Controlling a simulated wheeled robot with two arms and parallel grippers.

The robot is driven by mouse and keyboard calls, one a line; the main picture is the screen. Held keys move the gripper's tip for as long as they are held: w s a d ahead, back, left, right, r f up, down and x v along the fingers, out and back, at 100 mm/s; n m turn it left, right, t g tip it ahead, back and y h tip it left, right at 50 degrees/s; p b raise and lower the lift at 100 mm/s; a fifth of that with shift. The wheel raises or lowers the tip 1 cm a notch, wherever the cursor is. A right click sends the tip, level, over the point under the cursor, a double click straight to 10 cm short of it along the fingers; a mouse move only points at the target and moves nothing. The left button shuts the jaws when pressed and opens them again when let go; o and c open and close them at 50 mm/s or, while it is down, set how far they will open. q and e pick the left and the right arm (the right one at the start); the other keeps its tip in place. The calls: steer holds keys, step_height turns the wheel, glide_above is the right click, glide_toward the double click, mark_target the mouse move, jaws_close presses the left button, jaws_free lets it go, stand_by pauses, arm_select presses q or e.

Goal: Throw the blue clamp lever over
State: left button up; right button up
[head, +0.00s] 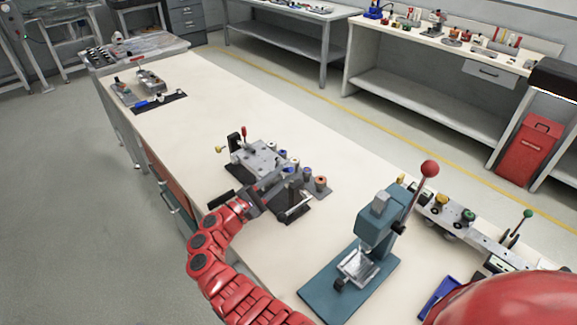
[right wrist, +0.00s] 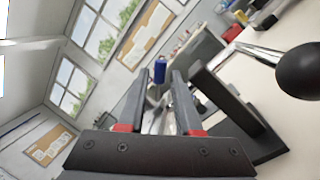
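The blue clamp lever (right wrist: 160,70) shows in the right wrist view as a blue grip on a pale metal stem, just beyond and between my fingertips. In the head view a small blue tip (head: 285,169) shows at the clamp fixture, partly hidden by my gripper; I take it for the same lever. My right gripper (head: 273,181) reaches over the near side of the fixture. In the right wrist view its two dark fingers (right wrist: 161,80) stand apart with a gap around the stem, and no clear contact shows. My left gripper is not in view.
The grey clamp fixture (head: 258,157) has a red-tipped lever (head: 243,133) at its back left. A black ball knob (right wrist: 303,70) is close on the right in the wrist view. A teal press (head: 372,235) stands to the right.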

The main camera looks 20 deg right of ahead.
mark_target(286, 171)
steer(key=shift+x, duration=1.8)
jaws_close()
